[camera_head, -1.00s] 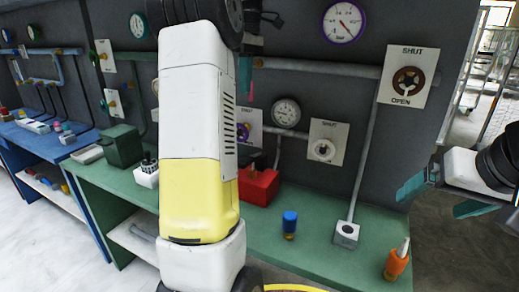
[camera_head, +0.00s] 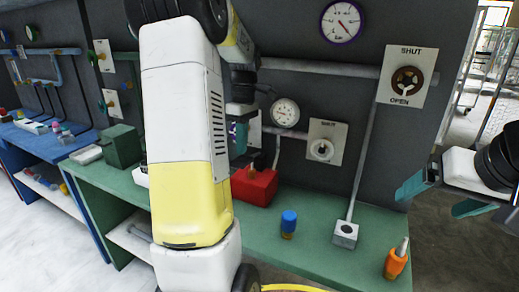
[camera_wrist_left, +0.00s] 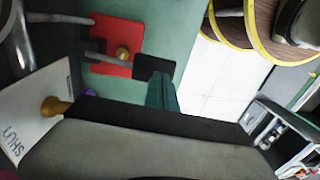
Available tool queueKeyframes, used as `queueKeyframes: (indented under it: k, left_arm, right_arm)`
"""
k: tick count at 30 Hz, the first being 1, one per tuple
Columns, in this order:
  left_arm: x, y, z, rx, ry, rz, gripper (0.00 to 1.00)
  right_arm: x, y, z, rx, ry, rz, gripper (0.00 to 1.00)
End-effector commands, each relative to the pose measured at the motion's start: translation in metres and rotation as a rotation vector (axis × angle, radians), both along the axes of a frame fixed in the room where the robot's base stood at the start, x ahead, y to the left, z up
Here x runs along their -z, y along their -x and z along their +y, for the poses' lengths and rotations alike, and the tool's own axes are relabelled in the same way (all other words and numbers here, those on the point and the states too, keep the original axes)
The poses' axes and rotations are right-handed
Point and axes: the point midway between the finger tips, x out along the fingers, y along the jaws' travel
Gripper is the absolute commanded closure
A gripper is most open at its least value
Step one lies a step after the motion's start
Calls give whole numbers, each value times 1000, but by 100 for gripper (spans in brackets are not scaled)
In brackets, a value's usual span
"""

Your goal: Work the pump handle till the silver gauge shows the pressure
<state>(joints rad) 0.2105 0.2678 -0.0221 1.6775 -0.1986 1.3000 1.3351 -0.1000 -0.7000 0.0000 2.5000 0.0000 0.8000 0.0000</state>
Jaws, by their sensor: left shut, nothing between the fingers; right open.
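The silver gauge (camera_head: 286,113), with a pale dial, is on the dark wall; its reading is too small to tell. The red pump box (camera_head: 255,187) stands on the green bench below and left of it. In the left wrist view the red box (camera_wrist_left: 128,36) shows a brass knob and a grey bar that looks like its handle. My left gripper (camera_head: 238,140) is shut and empty, pointing down above the box. My right gripper (camera_head: 427,205) is open and empty at the right.
A purple-rimmed gauge (camera_head: 342,20) is higher up. A blue-capped bottle (camera_head: 288,223), a grey block (camera_head: 345,233) and an orange bottle (camera_head: 396,262) stand on the bench.

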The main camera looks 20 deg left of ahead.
Motion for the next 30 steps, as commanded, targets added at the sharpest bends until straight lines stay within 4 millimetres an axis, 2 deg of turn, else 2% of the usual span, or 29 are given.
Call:
queueKeyframes:
  k: [6,19,23,30]
  left_arm:
    - [19,3,0,0,0,1,100]
    - [22,4,0,0,0,-6,100]
    - [30,8,1,0,6,-59,100]
    - [54,18,1,0,20,-223,100]
  right_arm:
    - [0,0,0,0,0,0,14]
    - [0,0,0,0,0,0,14]
    - [0,0,0,0,0,0,14]
    - [0,0,0,0,0,0,14]
